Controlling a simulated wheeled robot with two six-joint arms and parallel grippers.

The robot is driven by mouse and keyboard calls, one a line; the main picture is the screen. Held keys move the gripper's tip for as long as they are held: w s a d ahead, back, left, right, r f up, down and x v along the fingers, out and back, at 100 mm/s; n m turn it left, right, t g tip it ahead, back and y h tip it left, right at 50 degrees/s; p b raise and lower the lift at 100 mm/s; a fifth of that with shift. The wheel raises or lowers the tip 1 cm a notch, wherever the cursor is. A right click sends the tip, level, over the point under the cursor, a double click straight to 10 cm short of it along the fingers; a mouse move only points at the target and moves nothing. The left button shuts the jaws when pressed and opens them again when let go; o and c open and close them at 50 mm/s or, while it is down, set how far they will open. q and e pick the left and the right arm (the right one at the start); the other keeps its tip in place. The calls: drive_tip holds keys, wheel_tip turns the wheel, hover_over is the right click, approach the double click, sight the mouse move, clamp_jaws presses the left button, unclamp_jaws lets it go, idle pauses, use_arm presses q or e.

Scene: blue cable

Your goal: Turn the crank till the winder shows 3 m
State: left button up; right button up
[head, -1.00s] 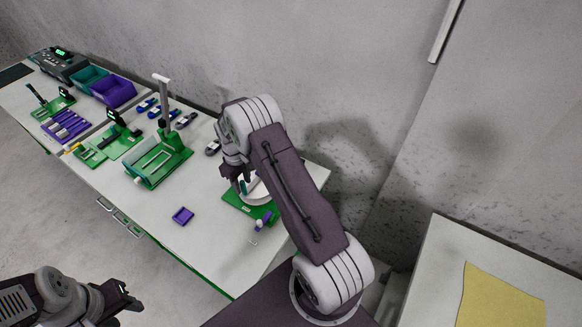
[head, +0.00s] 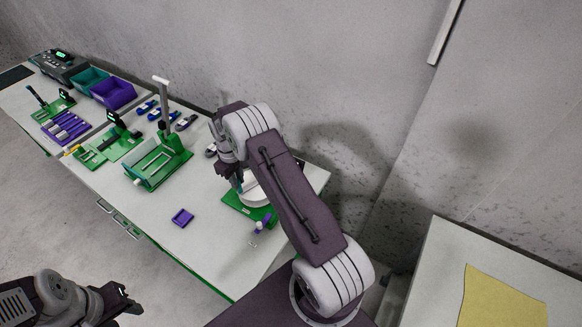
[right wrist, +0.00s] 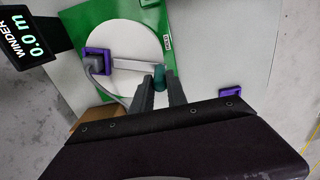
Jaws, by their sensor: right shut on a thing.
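The winder is a green base (head: 237,207) with a round white disc (head: 256,198) on the table, partly hidden by my right arm. In the right wrist view, its disc (right wrist: 119,38) carries a pale crank arm (right wrist: 132,66) ending in a teal knob (right wrist: 159,73). My left gripper (head: 130,299) is open and empty, off the table at the lower left.
A purple clip (right wrist: 97,62) holds a grey cable at the disc's edge. A small purple tray (head: 182,217) lies left of the winder. A green stand with a tall post (head: 163,110) is further left. Bins (head: 113,93) and other fixtures fill the far end. The front table strip is clear.

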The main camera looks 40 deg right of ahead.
drive_tip(key=shift+w+d, duration=0.2)
drive_tip(key=shift+w, duration=0.85)
drive_tip(key=shift+w+d+f+b, duration=0.15)
drive_tip(key=shift+w+d+b, duration=0.4)
drive_tip(key=shift+w, duration=0.2)
drive_tip(key=shift+w+d, duration=0.2)
drive_tip(key=shift+w, duration=0.05)
drive_tip(key=shift+w+d+b, duration=0.35)
drive_tip(key=shift+w+d, duration=0.35)
drive_tip(key=shift+d, duration=0.15)
drive_tip(key=d, duration=0.2)
drive_tip(key=s+d, duration=0.1)
drive_tip(key=d, duration=0.4)
drive_tip(key=shift+s+d+r, duration=0.2)
drive_tip(key=shift+s+d, duration=0.05)
drive_tip(key=shift+d, duration=0.15)
clamp_jaws()
drive_tip(key=shift+d, duration=0.35)
